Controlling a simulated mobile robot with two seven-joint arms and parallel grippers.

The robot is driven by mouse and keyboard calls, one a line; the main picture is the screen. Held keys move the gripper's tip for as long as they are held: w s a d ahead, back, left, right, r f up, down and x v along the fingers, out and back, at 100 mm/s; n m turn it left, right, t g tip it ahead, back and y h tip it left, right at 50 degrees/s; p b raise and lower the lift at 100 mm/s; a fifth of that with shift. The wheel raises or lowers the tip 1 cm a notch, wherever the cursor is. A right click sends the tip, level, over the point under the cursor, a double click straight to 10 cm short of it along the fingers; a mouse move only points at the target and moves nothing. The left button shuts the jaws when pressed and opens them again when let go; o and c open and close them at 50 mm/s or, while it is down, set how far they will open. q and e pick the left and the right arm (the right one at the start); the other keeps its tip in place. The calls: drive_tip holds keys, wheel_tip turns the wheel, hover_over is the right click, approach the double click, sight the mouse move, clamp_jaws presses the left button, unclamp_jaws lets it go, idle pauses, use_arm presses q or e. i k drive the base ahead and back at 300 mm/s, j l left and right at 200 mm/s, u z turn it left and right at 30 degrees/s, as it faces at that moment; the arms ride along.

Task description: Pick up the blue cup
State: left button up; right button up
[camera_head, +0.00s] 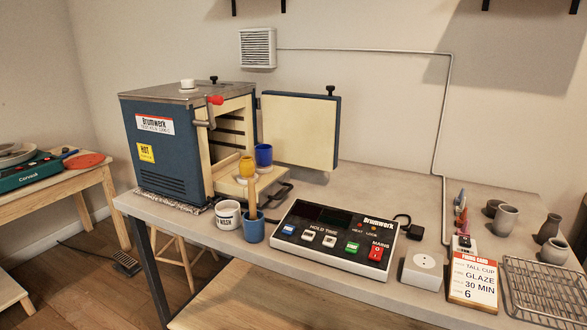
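A dark blue cup (264,156) stands upright on a pale shelf (239,188) at the open front of the kiln (170,140). A yellow cup (246,166) stands just left of it, slightly nearer to me. A second, lighter blue cup (253,231) stands on the table in front of the kiln, with a wooden stick (252,196) upright in it. A white cup with dark lettering (228,216) is just left of that one. Neither of my grippers shows in the head view.
The kiln door (300,131) stands open to the right. A control box (336,238) with several buttons lies front centre on the table. A firing card (473,281), a wire rack (545,288) and grey pots (506,219) are at the right. A side table (85,167) stands left.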

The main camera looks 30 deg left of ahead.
sight(263, 153)
drive_tip(key=u, duration=1.2)
